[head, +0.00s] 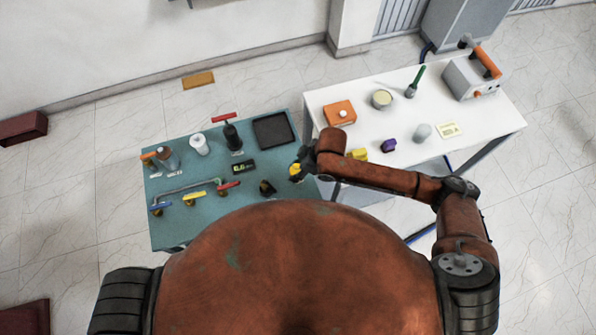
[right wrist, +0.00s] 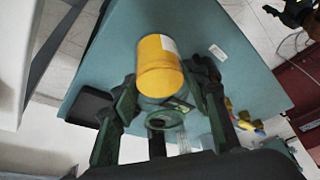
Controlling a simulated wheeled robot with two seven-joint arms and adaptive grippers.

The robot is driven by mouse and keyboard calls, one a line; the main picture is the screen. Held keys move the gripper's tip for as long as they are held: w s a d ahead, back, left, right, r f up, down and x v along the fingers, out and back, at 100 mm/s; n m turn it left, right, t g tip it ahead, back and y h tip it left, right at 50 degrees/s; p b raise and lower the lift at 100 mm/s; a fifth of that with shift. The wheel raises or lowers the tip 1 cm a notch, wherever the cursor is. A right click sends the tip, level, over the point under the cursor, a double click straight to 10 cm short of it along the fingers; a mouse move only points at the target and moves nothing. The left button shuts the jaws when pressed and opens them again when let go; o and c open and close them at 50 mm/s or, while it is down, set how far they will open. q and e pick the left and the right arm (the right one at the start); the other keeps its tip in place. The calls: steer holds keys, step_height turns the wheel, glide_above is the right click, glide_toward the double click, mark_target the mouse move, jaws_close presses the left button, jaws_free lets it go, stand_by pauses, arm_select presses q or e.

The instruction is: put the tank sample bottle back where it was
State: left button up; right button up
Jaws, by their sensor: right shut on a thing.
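The tank sample bottle appears to be the yellow cylinder (right wrist: 159,68) with a pale label patch in the right wrist view. It sits between the fingers of my right gripper (right wrist: 160,98), which is shut on it. In the head view the yellow bottle (head: 295,169) shows small at my right gripper (head: 299,166), over the right side of the teal table (head: 225,205). I cannot tell whether its base touches the table. A dark shape (right wrist: 293,12) at the upper right of the right wrist view looks like my left gripper; its jaws are unclear.
A white label (right wrist: 217,51) lies on bare teal surface. The white table (head: 350,92) stands right.

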steer(key=shift+w+f, duration=0.25)
steer(key=shift+f, duration=0.05)
steer(key=shift+w+f+p, duration=0.1)
steer(key=shift+f+p, duration=0.3)
steer(key=shift+f, duration=1.25)
steer(key=o, duration=1.3)
steer(key=shift+f, duration=0.1)
steer(key=v, duration=1.2)
